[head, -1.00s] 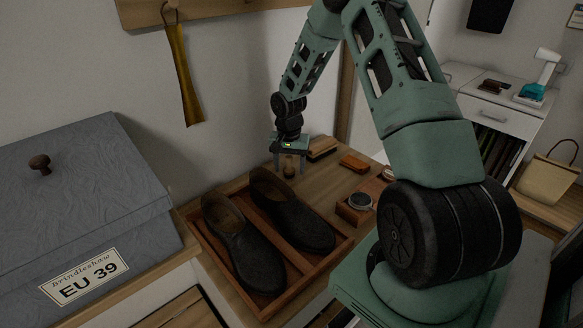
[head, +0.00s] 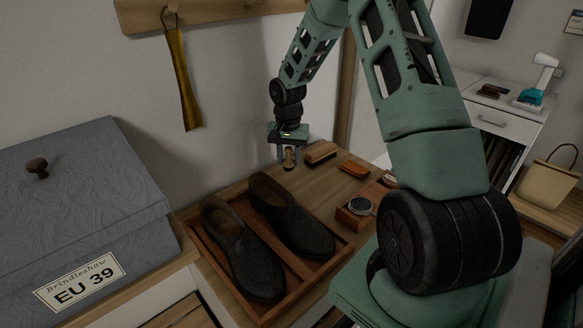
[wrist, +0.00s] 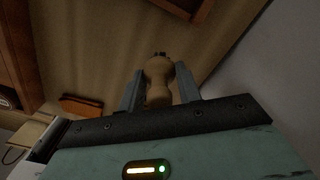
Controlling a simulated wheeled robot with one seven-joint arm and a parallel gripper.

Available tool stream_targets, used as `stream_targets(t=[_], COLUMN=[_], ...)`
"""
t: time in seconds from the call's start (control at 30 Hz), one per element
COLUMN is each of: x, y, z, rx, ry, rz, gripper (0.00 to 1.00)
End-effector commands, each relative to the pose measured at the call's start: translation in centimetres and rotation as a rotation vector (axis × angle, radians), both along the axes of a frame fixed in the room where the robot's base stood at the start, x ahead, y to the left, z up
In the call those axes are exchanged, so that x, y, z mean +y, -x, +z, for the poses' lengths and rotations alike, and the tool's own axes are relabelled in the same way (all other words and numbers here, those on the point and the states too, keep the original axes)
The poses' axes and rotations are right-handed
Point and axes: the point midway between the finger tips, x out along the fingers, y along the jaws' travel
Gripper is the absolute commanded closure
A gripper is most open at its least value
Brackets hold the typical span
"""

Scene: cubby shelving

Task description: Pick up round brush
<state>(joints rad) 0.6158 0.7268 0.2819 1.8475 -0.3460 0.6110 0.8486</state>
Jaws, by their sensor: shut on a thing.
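My gripper (head: 289,158) is above the back of the wooden bench top, behind the shoe tray. It is shut on the round brush (head: 289,157), a small piece with a turned, waisted wooden body. In the wrist view the round brush (wrist: 158,82) stands between the two grey fingers (wrist: 158,92), with a dark tip at its far end. The brush looks roughly upright and clear of the bench top.
A wooden tray (head: 345,247) holds a pair of dark shoes (head: 290,225). A bristle brush (head: 320,153), an orange-brown block (head: 354,169) and a box with a round tin (head: 358,207) lie to the right. A wall stands behind; a grey lidded box (head: 90,190) is at left.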

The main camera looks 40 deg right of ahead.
Motion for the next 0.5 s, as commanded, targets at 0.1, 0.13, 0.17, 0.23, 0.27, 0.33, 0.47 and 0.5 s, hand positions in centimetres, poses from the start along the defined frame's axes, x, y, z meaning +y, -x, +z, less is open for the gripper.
stream_targets(t=[0.1,0.13,0.17,0.23,0.27,0.33,0.47,0.5], x=[-0.1,0.0,-0.1,-0.1,-0.1,0.0,0.0,0.0], y=[-0.1,-0.1,-0.1,-0.1,-0.1,-0.1,-0.1,-0.1], z=[2.8,3.4,4.1,5.7,6.3,7.8,10.0,10.6], rx=[-0.006,-0.005,-0.006,-0.006,-0.006,-0.005,-0.004,-0.004], ry=[0.004,0.002,0.004,0.003,0.003,0.002,0.002,0.002], rz=[-0.001,0.000,0.000,0.000,0.000,-0.001,-0.001,0.000], gripper=[0.89,0.89,0.89,0.89,0.89,0.89,0.89,0.89])
